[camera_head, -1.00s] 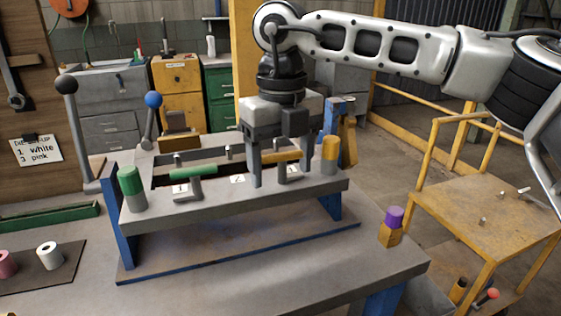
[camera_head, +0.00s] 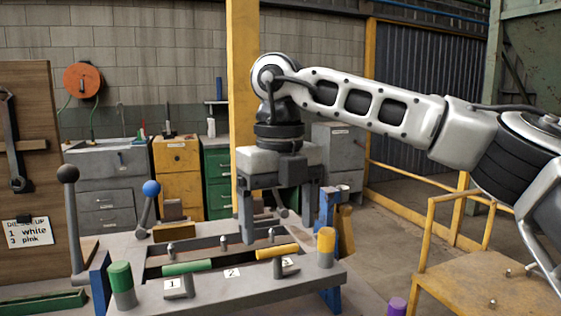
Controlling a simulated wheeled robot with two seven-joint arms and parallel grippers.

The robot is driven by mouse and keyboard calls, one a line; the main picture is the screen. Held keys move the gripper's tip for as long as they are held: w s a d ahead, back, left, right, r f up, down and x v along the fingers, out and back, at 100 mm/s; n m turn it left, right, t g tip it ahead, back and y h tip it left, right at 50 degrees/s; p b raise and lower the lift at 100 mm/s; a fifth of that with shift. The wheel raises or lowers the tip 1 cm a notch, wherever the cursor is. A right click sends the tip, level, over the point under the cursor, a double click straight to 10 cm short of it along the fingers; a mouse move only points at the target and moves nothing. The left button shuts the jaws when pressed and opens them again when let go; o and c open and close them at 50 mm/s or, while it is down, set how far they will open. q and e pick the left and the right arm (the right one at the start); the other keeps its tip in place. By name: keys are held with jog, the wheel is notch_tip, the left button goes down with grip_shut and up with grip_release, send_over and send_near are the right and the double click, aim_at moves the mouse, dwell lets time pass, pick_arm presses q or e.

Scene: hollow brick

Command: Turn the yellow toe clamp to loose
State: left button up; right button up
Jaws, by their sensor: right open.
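The yellow toe clamp (camera_head: 277,252) is a short yellow bar on a grey stem at the right part of the fixture's front rail. It lies nearly along the rail, its right end a little higher in the picture. My right gripper (camera_head: 278,234) is open, with its fingers pointing down above and behind the clamp. The fingers look clear of the yellow bar, and nothing shows held between them. My left gripper is not in view.
A green toe clamp (camera_head: 187,267) sits left on the same rail. A green-topped post (camera_head: 121,283) and a yellow-topped post (camera_head: 326,245) stand at the rail's ends. Levers with a black knob (camera_head: 68,174) and a blue knob (camera_head: 152,188) rise at left.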

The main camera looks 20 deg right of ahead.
pick_arm(q)
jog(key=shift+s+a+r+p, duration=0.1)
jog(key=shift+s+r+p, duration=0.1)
jog(key=shift+p, duration=0.4)
pick_arm(e)
notch_tip(320, 180, up, 10)
jog(key=shift+f, duration=0.2)
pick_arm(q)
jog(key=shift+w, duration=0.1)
